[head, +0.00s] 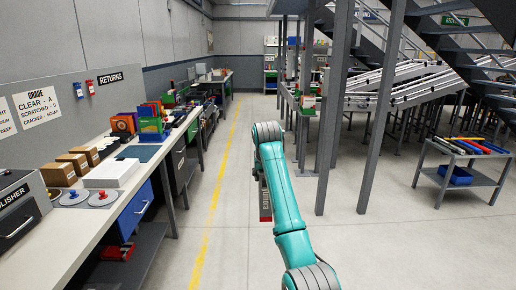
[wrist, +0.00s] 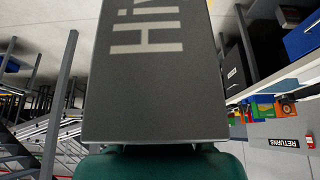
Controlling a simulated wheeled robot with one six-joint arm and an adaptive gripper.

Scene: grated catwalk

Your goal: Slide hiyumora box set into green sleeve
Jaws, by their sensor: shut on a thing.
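The hiyumora box set (wrist: 160,75) fills the middle of the wrist view as a dark grey box with large pale letters, "Hi" and part of another. In the head view a narrow side of it with red and pale lettering (head: 265,207) shows beside my teal arm. My gripper (head: 263,186) is shut on it, clear of the bench; the fingers are mostly hidden. A green upright case (head: 151,126) stands among coloured cases on the left bench, and green also shows in the wrist view (wrist: 264,108). I cannot tell for sure that it is the green sleeve.
The long left bench (head: 120,197) carries brown boxes (head: 72,163), a white box (head: 111,173), discs and a polisher (head: 17,207). Steel stair posts (head: 335,110) and a small cart (head: 462,178) stand on the right. The floor along the yellow line (head: 213,205) is clear.

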